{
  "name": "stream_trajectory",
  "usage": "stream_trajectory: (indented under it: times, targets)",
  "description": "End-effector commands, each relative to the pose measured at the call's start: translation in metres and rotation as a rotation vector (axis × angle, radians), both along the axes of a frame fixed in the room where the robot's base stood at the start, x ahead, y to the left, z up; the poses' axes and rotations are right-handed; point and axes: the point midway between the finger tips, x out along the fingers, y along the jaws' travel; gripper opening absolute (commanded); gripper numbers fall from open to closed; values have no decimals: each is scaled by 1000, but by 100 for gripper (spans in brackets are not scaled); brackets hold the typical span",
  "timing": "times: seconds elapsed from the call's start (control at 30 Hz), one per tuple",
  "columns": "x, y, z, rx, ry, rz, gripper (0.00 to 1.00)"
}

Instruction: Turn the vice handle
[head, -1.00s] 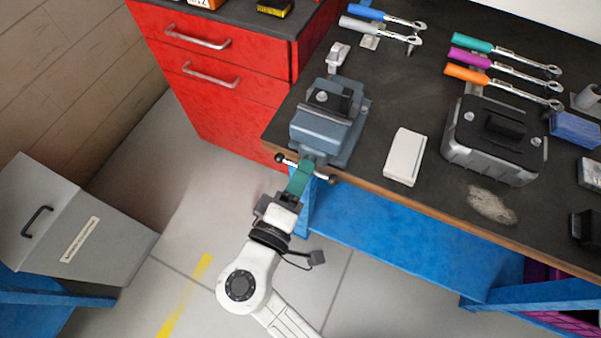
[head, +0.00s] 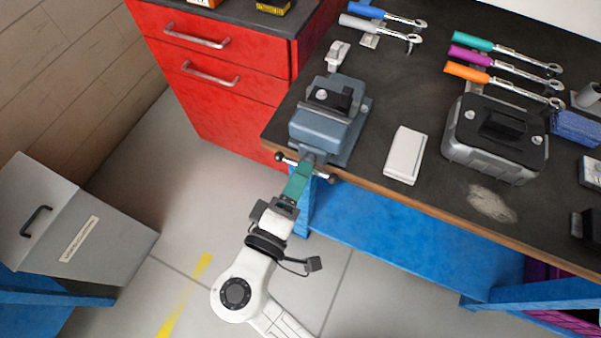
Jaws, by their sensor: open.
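The blue-grey vice (head: 322,130) is mounted at the left front corner of the dark workbench. Its handle (head: 281,157) is a thin bar with dark round end knobs, lying across the front of the vice below the bench edge. The other knob shows at the handle's right end. My gripper (head: 302,172) has green fingers and comes up from below toward the middle of the bar. It is open, with its fingertips close to the bar's centre. I cannot tell whether they touch it.
On the workbench (head: 400,100) are a white box (head: 405,155), a grey case with a black top (head: 495,138) and several coloured ratchets (head: 470,57). A red drawer cabinet (head: 210,75) stands left of the vice. A grey bin (head: 85,235) is at the left. Floor around my arm is clear.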

Motion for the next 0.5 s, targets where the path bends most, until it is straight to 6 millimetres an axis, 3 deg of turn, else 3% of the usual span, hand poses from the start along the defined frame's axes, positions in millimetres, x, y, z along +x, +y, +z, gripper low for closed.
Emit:
stream_trajectory:
  times: [0.3, 0.5]
  targets:
    - [-58, 22, -3, 2, 2, 5, 55]
    - [-81, 30, -2, 0, 1, 2, 55]
